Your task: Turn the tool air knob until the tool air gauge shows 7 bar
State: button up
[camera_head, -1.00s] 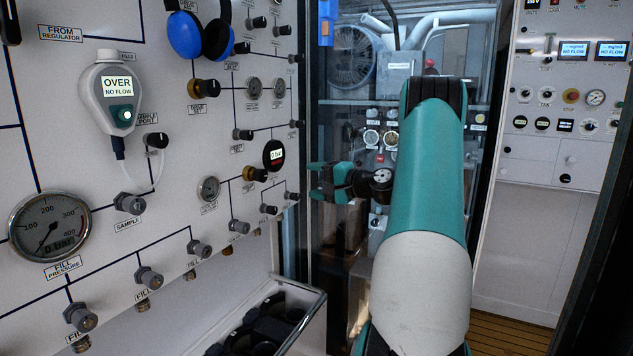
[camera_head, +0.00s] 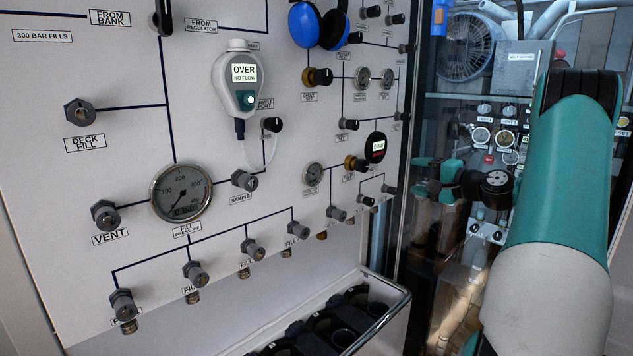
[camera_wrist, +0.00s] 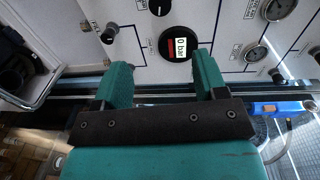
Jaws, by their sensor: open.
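A round black gauge with a lit display (camera_head: 375,147) is on the white panel; in the wrist view its display (camera_wrist: 180,43) reads 0 bar. A brass-and-black knob (camera_head: 354,162) sits just left of and below it; a dark knob (camera_wrist: 160,6) shows at the top edge of the wrist view. The small labels are too blurred to confirm which is tool air. My gripper (camera_head: 419,177) is right of the gauge, its teal fingers pointing toward the panel. In the wrist view my gripper (camera_wrist: 160,65) is open and empty, apart from the knob.
A small dial gauge (camera_head: 313,174) and other knobs crowd the panel. Blue ear defenders (camera_head: 318,25) hang above. A rack with dark round openings (camera_head: 330,330) stands below the panel. A glass pane (camera_head: 460,200) lies behind my gripper.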

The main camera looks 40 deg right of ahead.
aim_at(365, 167)
jog(key=w+n, duration=0.6)
jog(key=w+a+f+n+b, duration=0.1)
jog(key=w+n, duration=0.4)
jog(key=w, duration=0.1)
jog(key=w+n+b, duration=0.1)
jog(key=w+n, duration=0.4)
jog(key=n, duration=0.1)
jog(key=shift+w+a+f+n+t, duration=0.2)
jog(key=shift+w+n+t, duration=0.1)
jog(key=shift+w+t, duration=0.1)
jog(key=shift+b, duration=0.3)
jog(key=c, duration=0.9)
